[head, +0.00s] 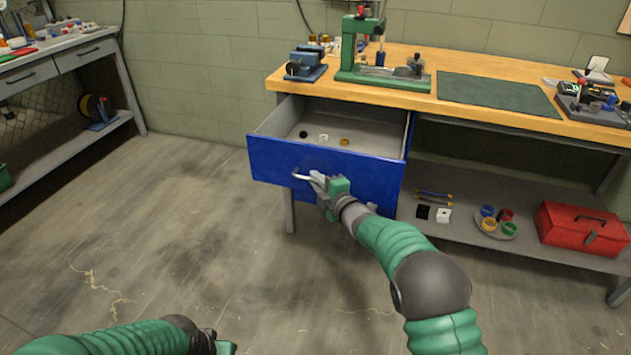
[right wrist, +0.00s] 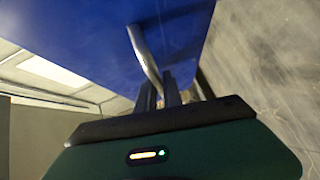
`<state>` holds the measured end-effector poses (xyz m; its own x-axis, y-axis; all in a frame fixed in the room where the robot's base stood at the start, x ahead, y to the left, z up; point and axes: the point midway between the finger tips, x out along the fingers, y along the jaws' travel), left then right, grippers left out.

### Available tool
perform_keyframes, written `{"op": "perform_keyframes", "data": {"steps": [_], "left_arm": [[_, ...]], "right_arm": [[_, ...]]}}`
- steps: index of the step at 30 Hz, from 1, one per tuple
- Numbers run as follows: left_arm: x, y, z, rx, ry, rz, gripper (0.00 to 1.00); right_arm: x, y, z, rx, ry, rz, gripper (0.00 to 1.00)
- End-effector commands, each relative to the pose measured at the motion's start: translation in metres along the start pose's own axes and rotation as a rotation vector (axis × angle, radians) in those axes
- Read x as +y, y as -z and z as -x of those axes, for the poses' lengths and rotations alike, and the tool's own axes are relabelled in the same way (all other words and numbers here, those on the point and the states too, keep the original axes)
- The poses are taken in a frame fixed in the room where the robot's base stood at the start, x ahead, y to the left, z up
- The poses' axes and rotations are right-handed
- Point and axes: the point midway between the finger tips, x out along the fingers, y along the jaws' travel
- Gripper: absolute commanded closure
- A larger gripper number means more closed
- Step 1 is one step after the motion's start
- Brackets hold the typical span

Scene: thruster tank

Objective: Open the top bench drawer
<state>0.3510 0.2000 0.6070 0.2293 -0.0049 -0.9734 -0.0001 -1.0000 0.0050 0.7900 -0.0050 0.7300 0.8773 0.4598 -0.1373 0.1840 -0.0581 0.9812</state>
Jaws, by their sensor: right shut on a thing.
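The blue bench drawer (head: 270,163) hangs under the left end of the wooden bench and is pulled well out, showing its grey inside with several small items. Its metal bar handle (head: 302,176) is on the front face. My right gripper (head: 320,182) is shut on the handle at the drawer front. In the right wrist view the handle (right wrist: 142,50) runs down between the fingers (right wrist: 160,92), with the blue front (right wrist: 90,40) behind. My left gripper (head: 222,346) is low at the bottom edge, away from the drawer; its fingers are mostly cut off.
On the bench top (head: 450,103) stand a green press (head: 385,75), a blue vise (head: 306,65) and a dark green mat (head: 500,93). A lower shelf holds a red toolbox (head: 583,228) and small cups. Another bench (head: 60,50) stands at left. The floor before the drawer is clear.

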Motion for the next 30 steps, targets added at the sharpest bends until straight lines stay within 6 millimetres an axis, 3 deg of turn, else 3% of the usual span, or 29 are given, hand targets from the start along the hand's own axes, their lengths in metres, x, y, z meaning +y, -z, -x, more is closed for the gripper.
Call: {"op": "perform_keyframes", "data": {"steps": [1, 4, 5, 9, 20, 26, 30], "left_arm": [[0.0, 0.0, -0.001, 0.0, 0.0, 0.0, 0.64], [0.0, 0.0, -0.001, 0.0, 0.0, 0.0, 0.64], [0.0, 0.0, -0.001, 0.0, 0.0, 0.0, 0.64], [0.0, 0.0, 0.0, 0.0, 0.0, 0.0, 0.64], [0.0, 0.0, 0.001, 0.0, 0.0, 0.0, 0.64], [0.0, 0.002, 0.01, 0.0, 0.0, 0.0, 0.64], [0.0, 0.005, 0.021, 0.0, 0.0, 0.0, 0.64]], "right_arm": [[-0.007, -0.009, 0.002, -0.017, 0.014, 0.0, 1.0], [-0.007, -0.009, 0.002, -0.017, 0.014, 0.0, 1.0], [-0.007, -0.009, 0.002, -0.017, 0.014, 0.0, 0.85], [-0.005, -0.006, 0.002, -0.013, 0.011, 0.0, 0.67], [-0.001, -0.001, 0.003, -0.005, 0.005, 0.002, 0.67], [0.002, 0.0, 0.033, -0.006, 0.005, 0.001, 0.67], [0.004, -0.001, 0.074, -0.008, 0.006, 0.0, 0.67]]}}
